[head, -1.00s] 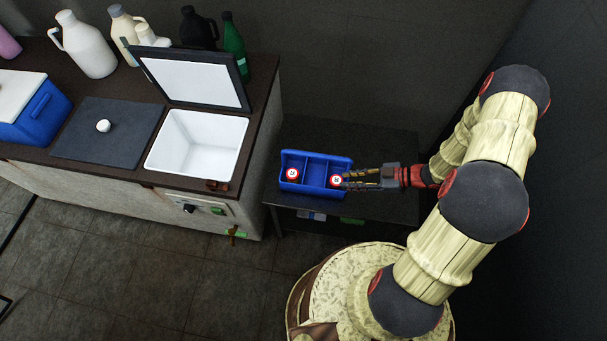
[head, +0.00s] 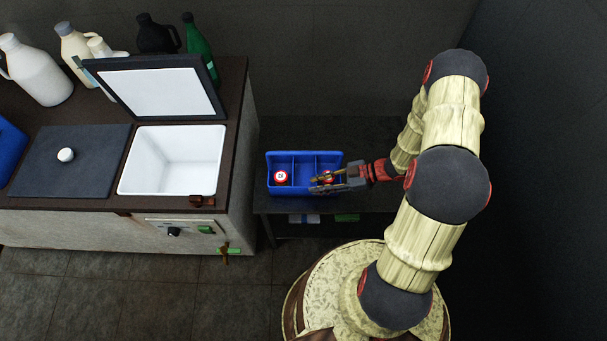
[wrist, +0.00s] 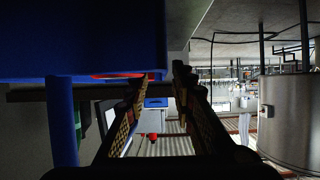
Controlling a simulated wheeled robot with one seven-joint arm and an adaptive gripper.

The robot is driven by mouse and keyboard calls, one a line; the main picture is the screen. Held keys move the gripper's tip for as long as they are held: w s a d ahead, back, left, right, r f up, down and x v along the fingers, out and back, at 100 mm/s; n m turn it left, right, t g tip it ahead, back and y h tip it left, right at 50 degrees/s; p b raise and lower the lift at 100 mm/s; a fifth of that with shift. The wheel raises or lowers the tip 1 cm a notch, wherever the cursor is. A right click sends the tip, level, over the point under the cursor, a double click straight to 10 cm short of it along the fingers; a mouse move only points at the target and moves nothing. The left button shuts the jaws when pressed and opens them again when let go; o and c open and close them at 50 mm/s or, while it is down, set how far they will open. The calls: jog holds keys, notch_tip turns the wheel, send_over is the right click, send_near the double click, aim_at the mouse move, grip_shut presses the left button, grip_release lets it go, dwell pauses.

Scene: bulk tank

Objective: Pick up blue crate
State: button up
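The blue crate (head: 289,190) stands upright on a dark low table (head: 375,205). It has several compartments, and a red-and-white topped item (head: 280,177) is in the left one. A second such item (head: 327,176) in the right compartment is partly hidden by my gripper (head: 313,184). My gripper reaches in from the right, its fingers at the crate's front right part. In the wrist view the blue crate (wrist: 80,35) fills the upper left, close to the fingers. The fingers (wrist: 165,72) are apart with nothing visible between their tips. Whether they touch the crate is unclear.
Left of the table is a counter with an open white basin (head: 172,165), its raised lid (head: 160,90) and several bottles behind. A drain valve (head: 226,251) juts from its front. A dark wall stands at the right. Small items lie on the table's lower shelf.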

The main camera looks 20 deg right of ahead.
aim_at(304, 188)
jog(key=b+x, duration=0.1)
jog(key=x, duration=0.1)
jog(key=b+x, duration=0.1)
jog(key=x, duration=0.2)
jog(key=shift+s+a+r, duration=0.15)
jog(key=shift+a+r, duration=0.05)
jog(key=shift+a, duration=0.05)
jog(key=c, duration=0.3)
grip_shut()
